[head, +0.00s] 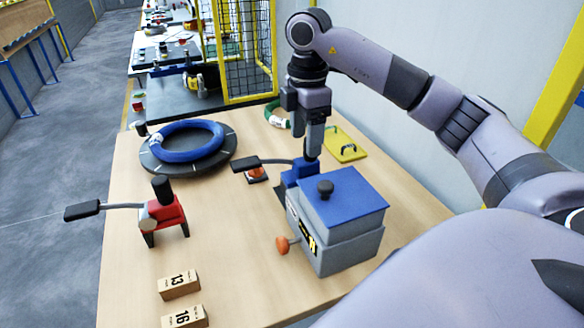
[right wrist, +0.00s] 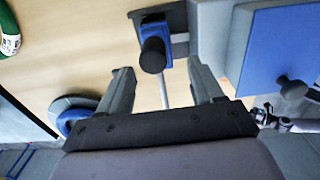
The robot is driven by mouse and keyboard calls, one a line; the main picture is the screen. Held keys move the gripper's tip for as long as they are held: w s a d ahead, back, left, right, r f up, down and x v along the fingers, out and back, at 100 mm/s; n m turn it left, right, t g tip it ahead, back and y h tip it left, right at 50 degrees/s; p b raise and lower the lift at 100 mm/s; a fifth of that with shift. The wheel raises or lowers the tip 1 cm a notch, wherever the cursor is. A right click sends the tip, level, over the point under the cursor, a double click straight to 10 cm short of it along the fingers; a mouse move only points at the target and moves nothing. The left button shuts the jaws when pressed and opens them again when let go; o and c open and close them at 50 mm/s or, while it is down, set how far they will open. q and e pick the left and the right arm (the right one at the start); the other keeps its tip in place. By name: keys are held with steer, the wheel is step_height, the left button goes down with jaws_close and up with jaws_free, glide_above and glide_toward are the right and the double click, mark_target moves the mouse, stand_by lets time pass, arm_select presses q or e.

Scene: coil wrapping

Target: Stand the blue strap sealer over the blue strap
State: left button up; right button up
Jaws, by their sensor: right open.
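The blue strap sealer (head: 291,176) stands on the wooden table behind the grey box, its black lever pointing left. In the right wrist view the blue sealer (right wrist: 167,33) has a round black knob on top, showing beyond and between the fingers. My right gripper (head: 312,153) points down over the blue sealer; it is open and empty in the right wrist view (right wrist: 160,72). The blue coil (head: 188,141) lies flat on a dark round plate (head: 156,165) at the left back. I cannot make out a separate blue strap. My left gripper is not in view.
A grey box with a blue lid (head: 343,196) stands right beside the blue sealer. A red sealer (head: 168,217) stands at the left. Blocks marked 13 (head: 179,285) and 16 (head: 184,317) lie in front. A yellow plate (head: 345,146) is behind. The table's middle is mostly clear.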

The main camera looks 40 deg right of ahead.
mark_target(305, 160)
steer(key=f, duration=0.5)
steer(key=shift+w+d+f, duration=0.2)
steer(key=shift+f, duration=0.1)
jaws_close()
